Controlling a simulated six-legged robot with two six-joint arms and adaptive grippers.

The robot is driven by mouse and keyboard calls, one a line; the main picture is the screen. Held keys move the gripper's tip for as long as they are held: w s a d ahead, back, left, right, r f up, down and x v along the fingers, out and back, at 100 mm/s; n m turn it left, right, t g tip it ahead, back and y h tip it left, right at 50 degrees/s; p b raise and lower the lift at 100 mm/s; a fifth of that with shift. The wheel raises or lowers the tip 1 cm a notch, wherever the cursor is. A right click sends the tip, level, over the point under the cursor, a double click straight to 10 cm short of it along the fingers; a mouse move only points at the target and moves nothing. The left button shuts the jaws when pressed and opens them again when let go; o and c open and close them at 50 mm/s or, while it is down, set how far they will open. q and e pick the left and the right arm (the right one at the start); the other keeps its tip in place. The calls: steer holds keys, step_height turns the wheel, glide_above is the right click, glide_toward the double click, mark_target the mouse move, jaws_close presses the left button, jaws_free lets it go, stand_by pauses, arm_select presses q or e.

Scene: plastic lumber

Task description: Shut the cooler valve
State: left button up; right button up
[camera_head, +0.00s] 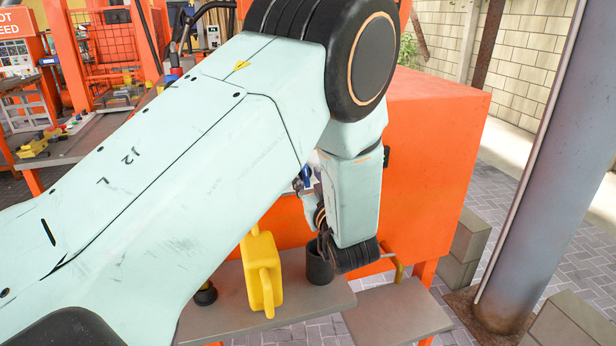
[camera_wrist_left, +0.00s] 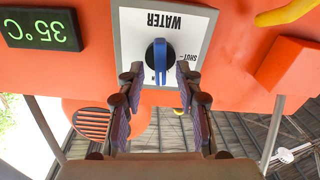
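The cooler valve is a round dark knob with a blue bar handle (camera_wrist_left: 160,62), on a white plate (camera_wrist_left: 205,22) marked "WATER" and "SHUT-". The plate is upside down in the left wrist view, and the bar stands vertical there. My left gripper (camera_wrist_left: 160,78) is open, with a finger on either side of the knob; contact cannot be told. In the head view my left arm bends down in front of the orange cooler (camera_head: 430,150) and hides most of the plate. A small blue part (camera_head: 306,174) shows near my wrist. My right gripper is not in view.
A yellow jug (camera_head: 261,270) and a dark cup (camera_head: 319,264) stand on the grey shelf (camera_head: 215,322) below my arm. A green display reading 35°C (camera_wrist_left: 40,29) sits beside the plate. A steel post (camera_head: 535,160) rises at the right.

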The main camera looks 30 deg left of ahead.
arm_select(q)
steer(key=shift+w+a+f, duration=0.35)
steer(key=shift+a, duration=0.1)
steer(key=shift+s+d+r, duration=0.2)
steer(key=shift+d+r, duration=0.1)
steer(key=shift+d, duration=0.05)
steer(key=shift+c, duration=0.6)
steer(key=shift+s+d+r, duration=0.2)
steer(key=shift+s+r, duration=0.05)
steer(key=shift+s, duration=0.1)
steer(key=c, duration=0.3)
steer(key=shift+w+a+f, duration=0.3)
steer(key=shift+w+f, duration=0.05)
steer(key=shift+f, duration=0.05)
jaws_close()
